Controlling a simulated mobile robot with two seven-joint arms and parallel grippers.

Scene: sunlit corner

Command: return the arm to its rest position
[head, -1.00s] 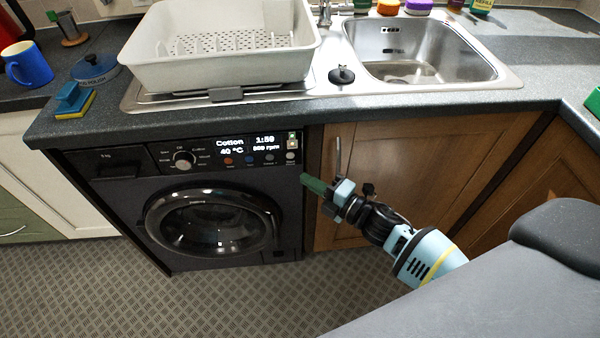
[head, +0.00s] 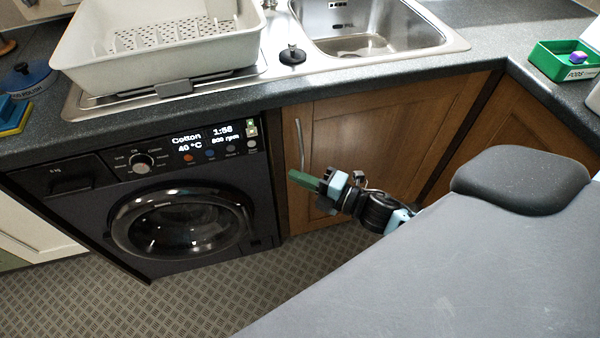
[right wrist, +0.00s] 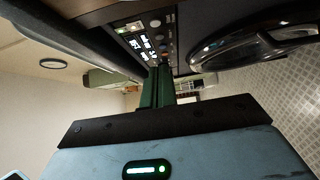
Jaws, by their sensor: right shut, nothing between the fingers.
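My right gripper (head: 304,180) is shut with nothing between its green fingers. In the head view it hangs in free air in front of the wooden cupboard door, pointing left toward the washing machine (head: 100,228). It is apart from the machine. In the right wrist view the green fingers (right wrist: 158,88) lie together, with the machine's lit control panel (right wrist: 140,42) beyond them. My left gripper is in neither view.
The dark worktop (head: 290,98) runs above the machine and the cupboard (head: 375,125). It carries a white dish rack (head: 210,62), a steel sink (head: 425,42) and a green box (head: 550,65) at right. A door handle (head: 301,145) stands out near my gripper. Patterned floor lies below.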

